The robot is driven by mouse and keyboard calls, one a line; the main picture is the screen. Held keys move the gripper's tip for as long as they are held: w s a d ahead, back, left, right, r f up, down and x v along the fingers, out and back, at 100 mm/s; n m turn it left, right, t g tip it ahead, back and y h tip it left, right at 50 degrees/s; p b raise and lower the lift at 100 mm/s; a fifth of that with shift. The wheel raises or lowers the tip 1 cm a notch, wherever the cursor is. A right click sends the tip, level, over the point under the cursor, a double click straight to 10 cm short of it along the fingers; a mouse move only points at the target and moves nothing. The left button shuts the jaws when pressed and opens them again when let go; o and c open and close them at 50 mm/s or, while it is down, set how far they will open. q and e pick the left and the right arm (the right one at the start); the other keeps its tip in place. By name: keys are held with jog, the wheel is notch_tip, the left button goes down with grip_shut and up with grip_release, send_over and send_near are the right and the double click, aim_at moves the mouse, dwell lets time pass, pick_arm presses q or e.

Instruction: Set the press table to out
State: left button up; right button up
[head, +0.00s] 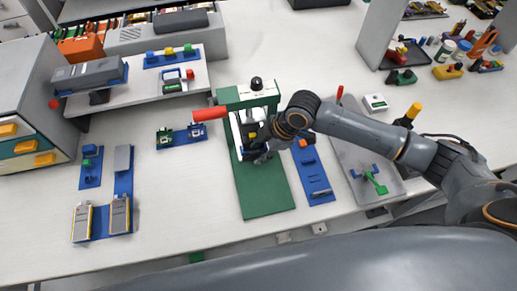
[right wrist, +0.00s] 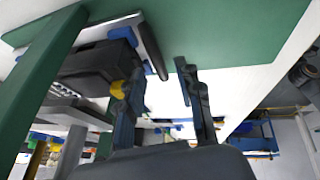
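The press stands mid-table in the head view, with a green base (head: 262,190), a green frame (head: 228,97), a red lever (head: 209,114) pointing left and a black knob (head: 256,84). A light plate with blue edges, seemingly the press table (head: 238,141), sits inside the frame at the back of the base; the front of the base is bare. It also shows in the right wrist view (right wrist: 150,42), beside a dark block (right wrist: 97,62). My right gripper (head: 263,150) is at the front right of this plate. Its fingers (right wrist: 155,78) are apart with nothing between them; contact is unclear. My left gripper is out of view.
A blue strip (head: 311,172) with small parts lies right of the press. A grey tray (head: 345,158) with a green part is further right. Blue fixtures (head: 181,137) stand left. A raised shelf (head: 140,95) is at back left. White table is clear front left of the base.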

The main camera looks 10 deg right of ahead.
jog(key=shift+a+f, duration=0.2)
jog(key=shift+f, duration=0.2)
jog(key=shift+c, duration=0.2)
grip_shut()
